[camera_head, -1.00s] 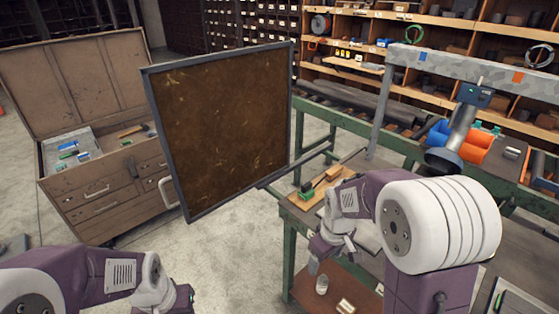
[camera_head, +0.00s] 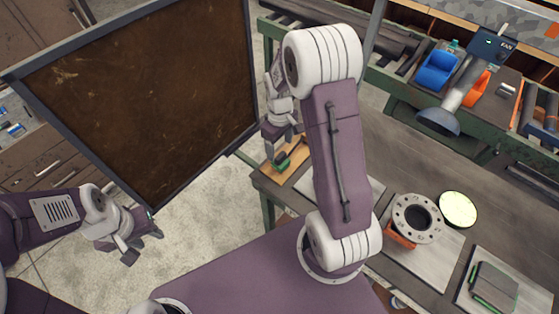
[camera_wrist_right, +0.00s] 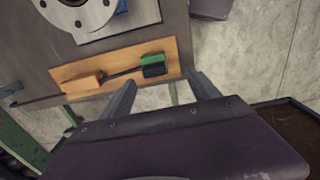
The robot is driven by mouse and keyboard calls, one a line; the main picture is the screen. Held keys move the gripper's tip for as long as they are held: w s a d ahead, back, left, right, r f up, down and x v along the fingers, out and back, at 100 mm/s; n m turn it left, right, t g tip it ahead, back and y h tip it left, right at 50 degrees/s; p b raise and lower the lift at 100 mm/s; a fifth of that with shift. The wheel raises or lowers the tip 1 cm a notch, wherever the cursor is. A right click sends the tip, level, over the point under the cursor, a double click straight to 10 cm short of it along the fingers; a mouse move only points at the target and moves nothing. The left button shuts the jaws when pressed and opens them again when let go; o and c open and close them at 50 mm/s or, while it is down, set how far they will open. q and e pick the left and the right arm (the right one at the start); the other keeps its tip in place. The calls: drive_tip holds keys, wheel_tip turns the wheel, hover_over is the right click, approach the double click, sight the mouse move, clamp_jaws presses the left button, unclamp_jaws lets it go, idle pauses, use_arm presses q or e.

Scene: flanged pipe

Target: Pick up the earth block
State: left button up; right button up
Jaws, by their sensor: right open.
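No thing is clearly labelled as the earth block. A small green block (camera_wrist_right: 155,60) with a black part (camera_wrist_right: 154,71) lies on a wooden board (camera_wrist_right: 122,66) in the right wrist view, beside a black bar and a pale wooden piece. The green block also shows in the head view (camera_head: 282,161), near the table's left end. My right gripper (camera_wrist_right: 165,92) is open and empty, its fingers pointing towards the board with the green block ahead of them. In the head view the right gripper (camera_head: 281,137) is above the board. My left gripper (camera_head: 138,246) is far left, away from the table; its jaw gap is unclear.
A flanged pipe part (camera_head: 418,217) sits on a grey plate at the table's right, beside a pale round disc (camera_head: 458,209). A lamp-like head (camera_head: 439,121) hangs over the back. A large dark framed panel (camera_head: 150,95) stands at the left. Bare tabletop (camera_head: 395,155) lies between.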

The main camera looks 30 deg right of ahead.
sight(280, 155)
drive_tip(key=f, duration=0.1)
drive_tip(key=w+f, duration=0.1)
drive_tip(key=d+f, duration=0.1)
drive_tip(key=f, duration=0.1)
drive_tip(key=shift+w+f, duration=0.1)
drive_tip(key=shift+w, duration=0.2)
drive_tip(key=f, duration=0.1)
drive_tip(key=f+p, duration=0.1)
drive_tip(key=f, duration=0.2)
drive_tip(key=shift+s+f+p, duration=0.15)
drive_tip(key=shift+s+p, duration=0.1)
drive_tip(key=shift+p, duration=0.15)
drive_tip(key=shift+w+f, duration=0.2)
drive_tip(key=shift+w, duration=0.05)
drive_tip(key=shift+s+r, duration=0.1)
drive_tip(key=shift+s, duration=0.05)
drive_tip(key=c, duration=1.2)
drive_tip(key=shift+c, duration=0.7)
use_arm(q)
drive_tip(key=shift+w+d+r, duration=0.3)
drive_tip(key=shift+w+r, duration=0.3)
drive_tip(key=shift+r, duration=0.2)
